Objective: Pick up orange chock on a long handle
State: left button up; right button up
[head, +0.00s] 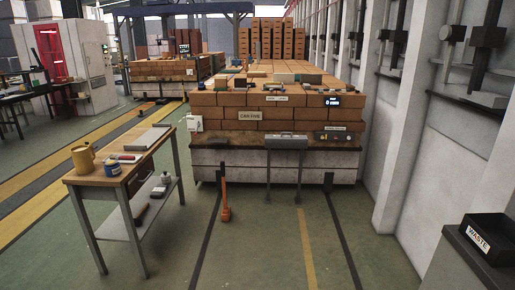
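The orange chock (225,213) sits on the green floor in front of the brick-stacked car (270,140), just left of the picture's middle. I cannot tell whether the handle touches the car. Neither of my grippers is in view.
Dark floor strips (206,240) run toward the car. A black waste bin (487,238) is at the right. The floor before the chock is clear.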

aim_at(226, 214)
jog(key=i+u, duration=0.1)
jog(key=i, duration=0.55)
jog(key=i+u, duration=0.1)
jog(key=i, duration=0.5)
jog(key=i+l+u, duration=0.1)
jog(key=i, duration=0.55)
jog(key=i+l+u, duration=0.15)
jog(key=i, duration=0.45)
jog(key=i+j+u, duration=0.1)
jog(key=i, duration=1)
jog(key=i+j+u, duration=0.15)
jog(key=i, duration=0.95)
jog(key=i+j+z, duration=0.15)
jog(key=i, duration=0.3)
